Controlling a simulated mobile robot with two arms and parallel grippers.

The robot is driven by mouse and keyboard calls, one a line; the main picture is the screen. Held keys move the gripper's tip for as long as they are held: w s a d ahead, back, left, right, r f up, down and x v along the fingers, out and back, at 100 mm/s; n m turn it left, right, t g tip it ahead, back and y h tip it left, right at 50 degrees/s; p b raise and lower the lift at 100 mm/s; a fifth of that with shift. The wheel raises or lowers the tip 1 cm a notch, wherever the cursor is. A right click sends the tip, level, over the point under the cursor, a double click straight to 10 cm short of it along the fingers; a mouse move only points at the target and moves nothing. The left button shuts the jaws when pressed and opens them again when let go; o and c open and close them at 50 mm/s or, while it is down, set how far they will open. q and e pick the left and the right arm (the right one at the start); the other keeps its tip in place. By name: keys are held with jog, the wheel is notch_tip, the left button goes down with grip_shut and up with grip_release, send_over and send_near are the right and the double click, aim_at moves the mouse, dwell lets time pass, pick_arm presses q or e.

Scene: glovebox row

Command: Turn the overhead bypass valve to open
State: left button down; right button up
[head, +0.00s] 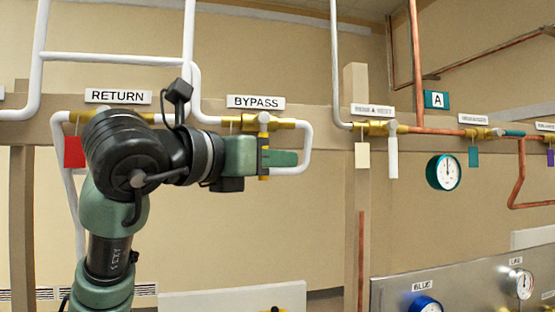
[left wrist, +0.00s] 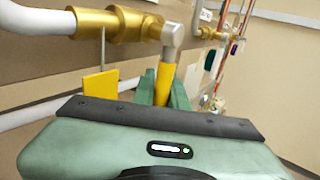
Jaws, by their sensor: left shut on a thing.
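The bypass valve (head: 262,123) is a brass body on a white pipe under the BYPASS sign (head: 255,102). Its yellow handle (head: 263,172) hangs straight down, crosswise to the level pipe. My left gripper (head: 280,159) is shut around this handle. In the left wrist view the yellow handle (left wrist: 165,80) runs down from a grey hub (left wrist: 173,34) between the green fingers (left wrist: 163,97), beside the brass body (left wrist: 110,24). The handle's lower end is hidden there by the gripper. My right gripper is in neither view.
A yellow tag (left wrist: 100,84) hangs beside the handle. The RETURN valve, with a red tag (head: 74,152), is left, partly behind my arm. Right are a wooden post (head: 357,200), another brass valve (head: 378,128) with a white handle (head: 391,157), and a gauge (head: 444,172).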

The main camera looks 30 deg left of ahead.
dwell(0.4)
pick_arm(q)
jog(key=shift+w+d+r+n+t+y+b, duration=0.35)
jog(key=shift+n+t+b, duration=0.6)
jog(key=shift+b, duration=1)
jog(key=shift+w+d+r+n+t+y+b, duration=0.35)
jog(key=shift+n+t+b, duration=0.6)
jog(key=shift+b, duration=1.05)
jog(key=shift+w+d+r+n+t+y+b, duration=0.2)
jog(key=shift+w+d+r+n+t+b, duration=0.25)
jog(key=shift+n+t+b, duration=1)
jog(key=shift+a+m+g+b, duration=0.15)
jog(key=shift+m+g+b, duration=0.2)
jog(key=shift+m+b, duration=0.25)
jog(key=c, duration=1.4)
grip_release()
jog(key=shift+s+r, duration=0.1)
jog(key=shift+c, duration=0.2)
jog(key=shift+r, duration=0.1)
